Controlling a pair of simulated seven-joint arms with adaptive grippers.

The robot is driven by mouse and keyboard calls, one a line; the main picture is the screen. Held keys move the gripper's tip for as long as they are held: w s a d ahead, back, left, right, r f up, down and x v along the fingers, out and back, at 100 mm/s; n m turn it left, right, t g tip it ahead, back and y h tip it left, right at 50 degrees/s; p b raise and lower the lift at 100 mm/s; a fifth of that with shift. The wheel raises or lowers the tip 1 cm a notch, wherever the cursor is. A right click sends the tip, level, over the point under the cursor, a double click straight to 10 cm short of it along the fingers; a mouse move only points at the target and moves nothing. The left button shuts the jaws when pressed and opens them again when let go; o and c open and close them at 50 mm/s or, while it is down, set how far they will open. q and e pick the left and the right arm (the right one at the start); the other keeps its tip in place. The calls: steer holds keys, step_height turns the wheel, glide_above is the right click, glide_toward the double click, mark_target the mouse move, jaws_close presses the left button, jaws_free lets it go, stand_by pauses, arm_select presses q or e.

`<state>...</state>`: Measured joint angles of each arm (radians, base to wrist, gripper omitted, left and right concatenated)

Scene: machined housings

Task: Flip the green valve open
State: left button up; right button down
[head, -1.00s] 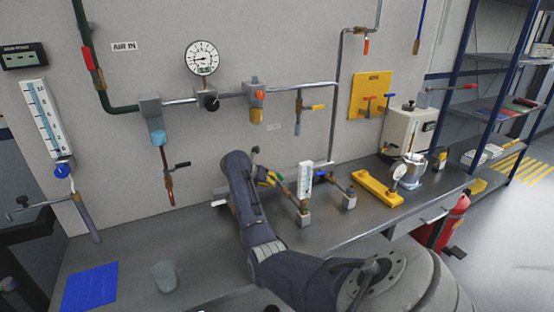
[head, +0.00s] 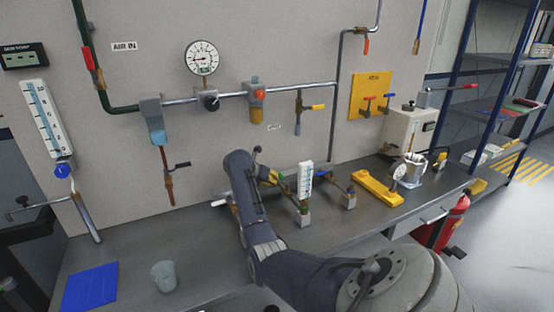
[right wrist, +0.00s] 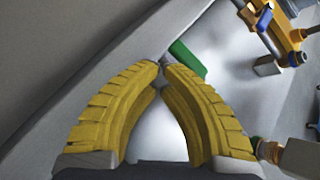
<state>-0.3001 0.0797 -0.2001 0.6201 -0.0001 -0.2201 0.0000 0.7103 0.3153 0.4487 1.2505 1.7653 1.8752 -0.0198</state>
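The green valve handle (right wrist: 188,60) shows in the right wrist view just beyond my fingertips, slightly to their right. In the head view the green handle (head: 282,178) is small and partly hidden beside my gripper, on the bench piping. My right gripper (right wrist: 160,64) has yellow ribbed fingers with their tips almost meeting and nothing seen between them. In the head view the right gripper (head: 270,177) is low over the bench at the valve. Whether the fingertips touch the handle is unclear. My left gripper is not in view.
A white flow meter (head: 305,180) and a blue-handled valve (head: 337,184) stand right of the gripper. A yellow stand (head: 378,188) lies farther right. Wall piping with a gauge (head: 202,58) runs behind. A cup (head: 164,277) and blue mat (head: 90,287) are at the front left.

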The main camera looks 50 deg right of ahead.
steer(key=shift+a, duration=0.15)
steer(key=shift+w+a, duration=0.35)
steer(key=shift+a, duration=0.35)
stand_by(0.3)
steer(key=shift+w+a, duration=0.3)
steer(key=shift+a, duration=0.45)
steer(key=shift+w+a, duration=0.35)
steer(key=shift+a, duration=0.45)
steer(key=shift+w+a, duration=0.3)
steer(key=shift+a, duration=0.45)
